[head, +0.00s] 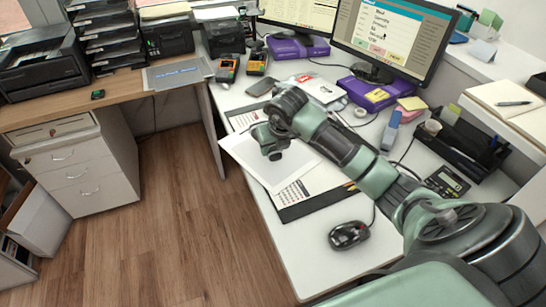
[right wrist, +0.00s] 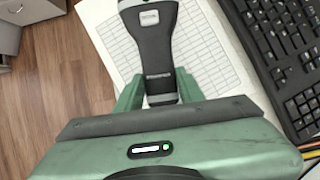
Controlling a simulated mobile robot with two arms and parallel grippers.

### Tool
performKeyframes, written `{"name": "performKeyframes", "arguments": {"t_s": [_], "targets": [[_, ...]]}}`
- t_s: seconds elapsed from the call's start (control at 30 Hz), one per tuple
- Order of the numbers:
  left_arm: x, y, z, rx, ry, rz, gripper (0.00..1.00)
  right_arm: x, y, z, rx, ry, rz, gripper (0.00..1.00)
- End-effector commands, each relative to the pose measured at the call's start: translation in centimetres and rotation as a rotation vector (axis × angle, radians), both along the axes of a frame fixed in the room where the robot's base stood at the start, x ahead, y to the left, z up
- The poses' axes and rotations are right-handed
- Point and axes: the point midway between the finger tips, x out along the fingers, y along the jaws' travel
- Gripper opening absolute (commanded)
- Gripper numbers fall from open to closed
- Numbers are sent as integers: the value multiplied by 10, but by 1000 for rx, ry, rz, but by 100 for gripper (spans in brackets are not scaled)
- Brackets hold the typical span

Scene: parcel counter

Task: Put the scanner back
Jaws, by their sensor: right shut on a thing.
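The scanner (right wrist: 150,45), black and grey with a light button, lies between the two green fingers of my right gripper (right wrist: 158,84) in the right wrist view. The gripper is shut on it. In the head view my right gripper (head: 272,142) is over the left edge of the white desk, above white paper. There the scanner is mostly hidden by the hand, and I cannot make it out clearly. I cannot pick out a holder for the scanner. My left gripper is out of view.
A white sheet (head: 245,160) sticks out past the desk's edge. A black keyboard (right wrist: 283,62) is right of the scanner in the wrist view. A mouse (head: 349,235), calculator (head: 447,181), black organiser (head: 460,150), two orange-faced handheld devices (head: 228,69) and monitors (head: 393,38) stand around the desk.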

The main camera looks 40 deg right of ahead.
Motion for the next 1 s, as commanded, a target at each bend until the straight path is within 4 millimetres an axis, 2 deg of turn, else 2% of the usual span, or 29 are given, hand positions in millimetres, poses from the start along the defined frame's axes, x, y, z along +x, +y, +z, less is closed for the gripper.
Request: {"name": "performKeyframes", "arguments": {"t_s": [0.13, 0.33, 0.57, 0.6, 0.63, 0.67, 1.0], "targets": [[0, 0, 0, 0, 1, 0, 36, 0, 0, -11, 2, 0, 1, 0], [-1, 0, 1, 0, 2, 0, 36, 0, 0, -41, 2, 1, -1, 0], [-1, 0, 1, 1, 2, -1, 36, 0, 0, -44, -1, -2, 1, 0], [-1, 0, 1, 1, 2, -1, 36, 0, 0, -44, 0, 0, 1, 49], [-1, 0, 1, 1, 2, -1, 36, 0, 0, -44, 0, 0, 1, 57], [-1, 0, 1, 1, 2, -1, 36, 0, 0, -44, 0, 0, 1, 60], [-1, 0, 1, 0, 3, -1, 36, -1, 0, -41, -1, -1, 1, 60]]}}
